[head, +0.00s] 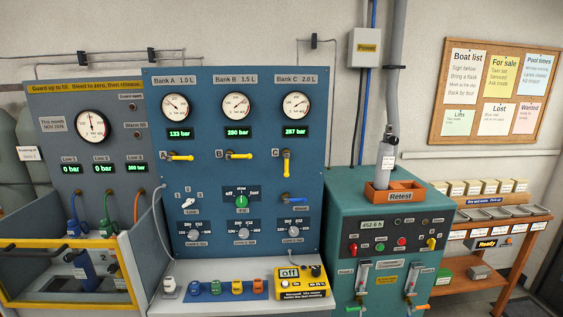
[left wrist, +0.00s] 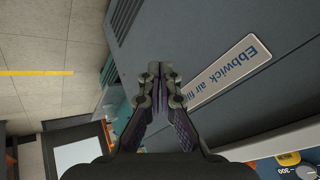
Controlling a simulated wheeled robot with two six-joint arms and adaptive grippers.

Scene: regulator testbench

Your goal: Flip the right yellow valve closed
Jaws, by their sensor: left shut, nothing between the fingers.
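The right yellow valve (head: 287,162), marked C, is on the blue panel under the Bank C gauge in the head view. Its yellow lever hangs vertical. The yellow valve B (head: 239,156) and yellow valve A (head: 181,157) have their levers lying horizontal. My left gripper (left wrist: 160,72) shows only in the left wrist view, with its fingertips together and nothing between them. It is in front of a grey cabinet face with an upside-down "Ebbwick" label (left wrist: 226,74). No valve shows in that view. My right gripper is in neither view.
The blue panel (head: 262,80) also carries gauges, dials and a blue lever (head: 293,199) below valve C. A white shelf (head: 225,307) with coloured items juts out under it. A teal cabinet (head: 345,212) stands at right, and a yellow-framed guard (head: 62,243) at left.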

